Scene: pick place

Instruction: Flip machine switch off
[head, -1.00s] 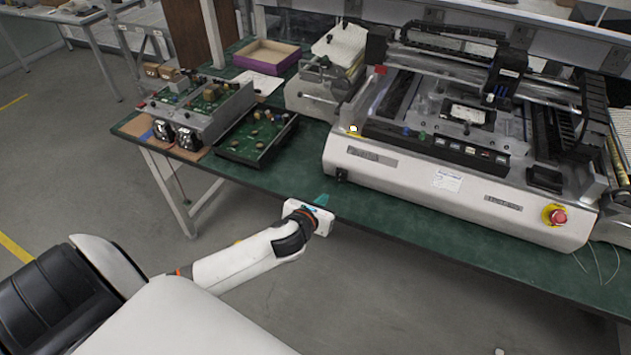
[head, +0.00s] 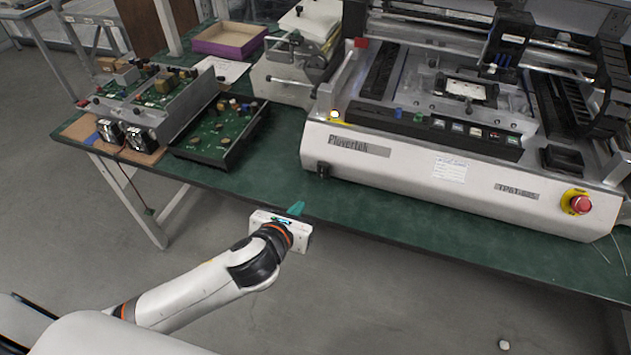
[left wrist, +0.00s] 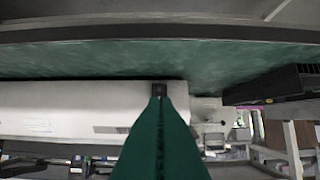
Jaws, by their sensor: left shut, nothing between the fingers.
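The white machine (head: 400,178) stands on the green table, with a row of small buttons along its front top. A small black switch (head: 323,170) sits low on the left end of its front face. In the left wrist view, which looks upside down, the switch (left wrist: 159,90) shows just beyond the fingertips. My left gripper (head: 297,208) has green fingers and is shut and empty. It is at the table's front edge, in front of and slightly left of the switch, apart from it in the head view. The fingers (left wrist: 158,110) hide part of the machine face. My right gripper is not in view.
A red emergency button (head: 579,204) on a yellow base is at the machine's right front. An open circuit-board box (head: 220,135) and a board with fans (head: 125,135) are at left. A purple tray (head: 230,40) lies behind. The table strip before the machine is clear.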

